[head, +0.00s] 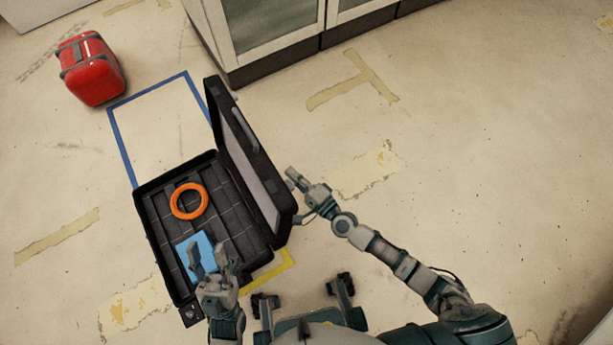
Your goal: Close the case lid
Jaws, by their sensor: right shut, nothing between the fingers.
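The black case (152,222) lies open on the floor at the left of the head view. Its lid (262,181) stands up along the right side of the base, with a handle on its outer face. Inside the base are an orange ring (176,214) and a blue item (204,243). My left gripper (208,260) is open over the near part of the base, in front of the blue item and partly hiding it. My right gripper (292,178) is shut and empty, just outside the lid's outer face; whether it touches the lid is unclear.
A red box (90,68) sits on the floor at the upper left. Blue tape (121,145) and yellow tape (281,266) mark the floor around the case. A glass-fronted cabinet (227,52) stands at the top. The floor on the right is clear.

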